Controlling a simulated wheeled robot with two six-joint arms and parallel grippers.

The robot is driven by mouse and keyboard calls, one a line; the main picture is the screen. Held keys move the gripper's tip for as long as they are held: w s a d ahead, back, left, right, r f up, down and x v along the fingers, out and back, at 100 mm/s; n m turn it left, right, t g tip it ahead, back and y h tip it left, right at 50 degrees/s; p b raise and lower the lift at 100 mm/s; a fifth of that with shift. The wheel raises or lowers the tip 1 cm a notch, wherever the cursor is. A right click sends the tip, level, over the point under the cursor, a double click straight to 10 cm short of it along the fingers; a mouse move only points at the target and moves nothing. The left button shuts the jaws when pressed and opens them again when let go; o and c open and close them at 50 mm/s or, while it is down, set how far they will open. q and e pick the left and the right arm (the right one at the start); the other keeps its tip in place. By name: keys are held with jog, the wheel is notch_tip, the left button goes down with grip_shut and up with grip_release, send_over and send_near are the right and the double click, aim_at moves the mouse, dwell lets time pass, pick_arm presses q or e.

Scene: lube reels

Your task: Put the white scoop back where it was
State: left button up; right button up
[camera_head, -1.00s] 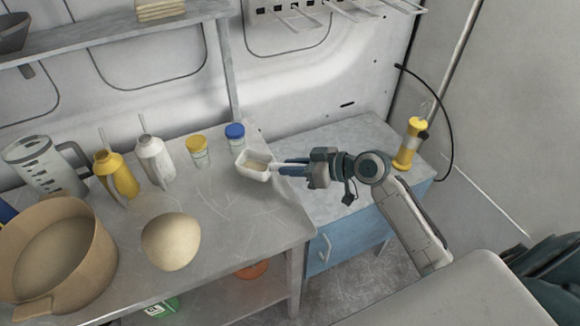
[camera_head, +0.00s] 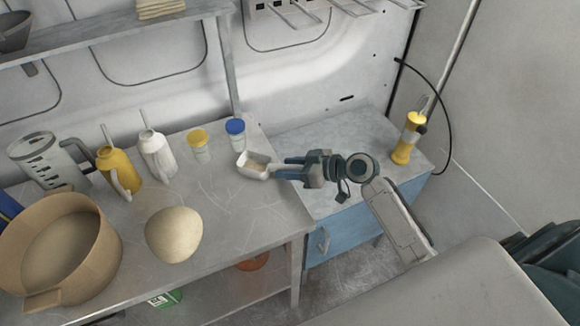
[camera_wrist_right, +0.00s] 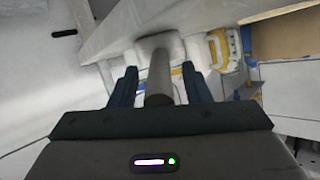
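The white scoop (camera_head: 252,166) is at the right end of the grey table, in front of the blue-lidded jar, its handle pointing right. It appears to rest on the tabletop. My right gripper (camera_head: 288,167) is at the handle, its blue fingers spread on both sides of it. In the right wrist view the scoop's handle (camera_wrist_right: 160,76) lies between the fingers of my right gripper (camera_wrist_right: 160,72), with a gap on each side. The scoop's bowl (camera_wrist_right: 160,45) is beyond the fingertips. My left gripper is not in view.
The blue-lidded jar (camera_head: 235,133) and yellow-lidded jar (camera_head: 199,146) stand behind the scoop. White bottle (camera_head: 156,155), yellow bottle (camera_head: 118,170), clear jug (camera_head: 48,160), tan pan (camera_head: 62,250) and round tan object (camera_head: 173,235) occupy the left. A blue cabinet (camera_head: 345,238) adjoins the table, with a yellow lamp (camera_head: 406,142).

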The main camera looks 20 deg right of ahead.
jog(key=shift+r, duration=0.25)
jog(key=shift+s+d+f, duration=0.1)
jog(key=shift+s+d, duration=0.1)
jog(key=shift+d, duration=0.05)
jog(key=b+v, duration=0.3)
jog(key=v, duration=0.8)
jog(key=shift+s+d, duration=0.1)
jog(key=shift+d, duration=0.05)
dwell(0.3)
